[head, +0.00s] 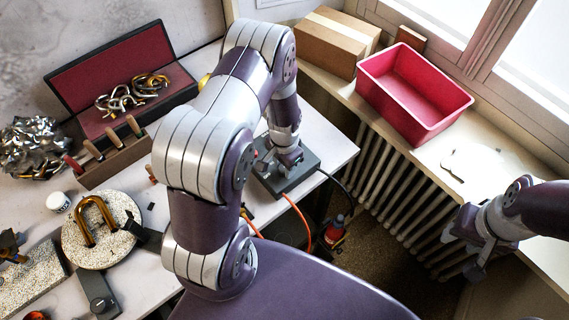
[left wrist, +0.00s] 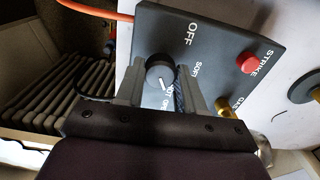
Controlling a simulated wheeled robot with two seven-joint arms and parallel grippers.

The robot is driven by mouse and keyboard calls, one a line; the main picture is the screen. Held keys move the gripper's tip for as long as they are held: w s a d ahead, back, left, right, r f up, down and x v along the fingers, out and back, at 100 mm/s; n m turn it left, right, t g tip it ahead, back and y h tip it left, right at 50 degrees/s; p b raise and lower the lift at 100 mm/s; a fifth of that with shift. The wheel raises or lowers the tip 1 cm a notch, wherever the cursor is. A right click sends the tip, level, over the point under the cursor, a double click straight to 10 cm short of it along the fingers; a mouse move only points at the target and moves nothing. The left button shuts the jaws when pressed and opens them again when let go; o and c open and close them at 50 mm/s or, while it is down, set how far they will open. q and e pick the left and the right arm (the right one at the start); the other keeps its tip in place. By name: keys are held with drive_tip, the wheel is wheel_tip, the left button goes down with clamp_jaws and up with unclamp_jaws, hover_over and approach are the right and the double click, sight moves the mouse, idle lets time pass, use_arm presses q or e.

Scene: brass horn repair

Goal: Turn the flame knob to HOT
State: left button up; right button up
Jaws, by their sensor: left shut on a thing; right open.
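The dark control box (head: 268,181) lies at the table's right edge in the head view. In the left wrist view the box (left wrist: 215,45) carries lettering OFF, SOFT and, partly hidden, what looks like HOT. The round dark flame knob (left wrist: 158,70) sits between the fingers of my left gripper (left wrist: 161,88), which is shut on it. A white mark shows on the knob's lower side, near the partly hidden lettering. In the head view my left gripper (head: 288,160) is over the box and hides the knob. My right gripper (head: 478,250) is open and empty, off the table at right.
A red STRIKE button (left wrist: 247,62) and a brass fitting (left wrist: 226,106) are near my left fingers. An orange hose (head: 300,218) and a black cable leave the box. A radiator (head: 385,180) and a pink bin (head: 415,90) stand right. A bent brass tube (head: 89,225) rests left.

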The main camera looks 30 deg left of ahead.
use_arm(q)
drive_tip(key=shift+w+r, duration=0.15)
drive_tip(key=o, duration=1)
drive_tip(key=shift+o, duration=0.2)
drive_tip(key=shift+s, duration=0.2)
drive_tip(key=shift+r, duration=0.15)
wheel_tip(320, 180, up, 12)
drive_tip(key=b, duration=0.2)
drive_tip(key=shift+r, duration=0.15)
